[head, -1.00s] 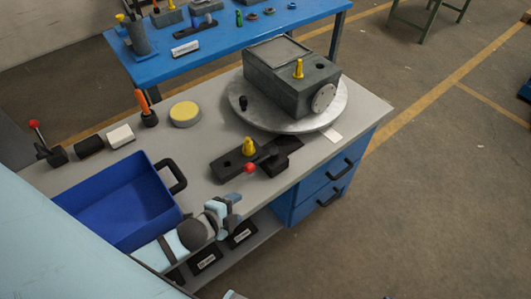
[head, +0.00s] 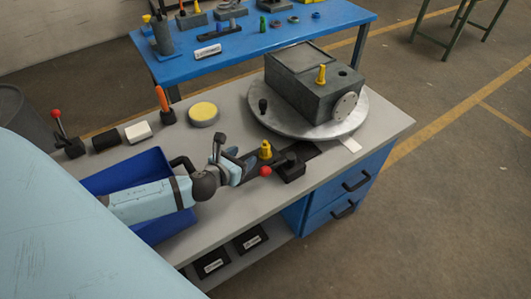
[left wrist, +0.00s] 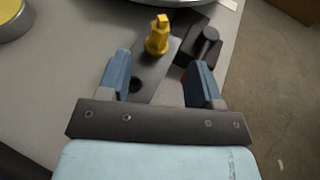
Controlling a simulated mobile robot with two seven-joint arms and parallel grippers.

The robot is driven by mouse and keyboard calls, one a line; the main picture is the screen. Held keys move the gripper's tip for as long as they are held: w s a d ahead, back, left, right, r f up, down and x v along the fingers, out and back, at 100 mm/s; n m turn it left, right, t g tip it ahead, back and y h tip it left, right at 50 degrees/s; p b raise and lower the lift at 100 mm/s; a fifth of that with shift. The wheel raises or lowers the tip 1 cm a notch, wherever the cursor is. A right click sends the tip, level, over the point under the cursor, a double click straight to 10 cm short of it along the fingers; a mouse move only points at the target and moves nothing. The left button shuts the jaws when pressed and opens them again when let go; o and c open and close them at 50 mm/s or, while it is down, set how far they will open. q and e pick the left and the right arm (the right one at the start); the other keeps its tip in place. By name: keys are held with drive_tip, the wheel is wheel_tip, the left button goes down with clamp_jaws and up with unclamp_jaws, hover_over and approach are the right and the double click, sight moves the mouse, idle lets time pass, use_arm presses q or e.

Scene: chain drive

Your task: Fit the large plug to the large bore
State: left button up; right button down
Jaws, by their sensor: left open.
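A yellow plug (head: 265,150) stands upright in a dark holder plate near the bench's front edge; it also shows in the left wrist view (left wrist: 158,38). My left gripper (head: 246,161) is open and empty just left of this plug. In the left wrist view its fingers (left wrist: 160,76) are spread, with the plug beyond the tips and apart from them. A second yellow plug (head: 321,75) stands on top of the grey housing (head: 300,88). A dark open bore (head: 343,72) shows beside it. I cannot tell which plug is the large one. My right gripper is not in view.
The housing sits on a round metal turntable (head: 265,125). A black block with a red knob (head: 265,171) stands right beside the holder. A blue bin (head: 125,177) lies under my left arm. A yellow disc (head: 203,113) and an orange-handled tool (head: 164,103) stand behind.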

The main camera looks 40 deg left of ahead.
sight(264, 143)
use_arm(q)
drive_tip(key=x, duration=0.6)
drive_tip(key=shift+w, duration=0.2)
drive_tip(key=shift+d+p+x, duration=0.2)
drive_tip(key=shift+p+x, duration=0.3)
drive_tip(key=shift+x, duration=2.45)
drive_tip(key=shift+s, duration=0.1)
clamp_jaws()
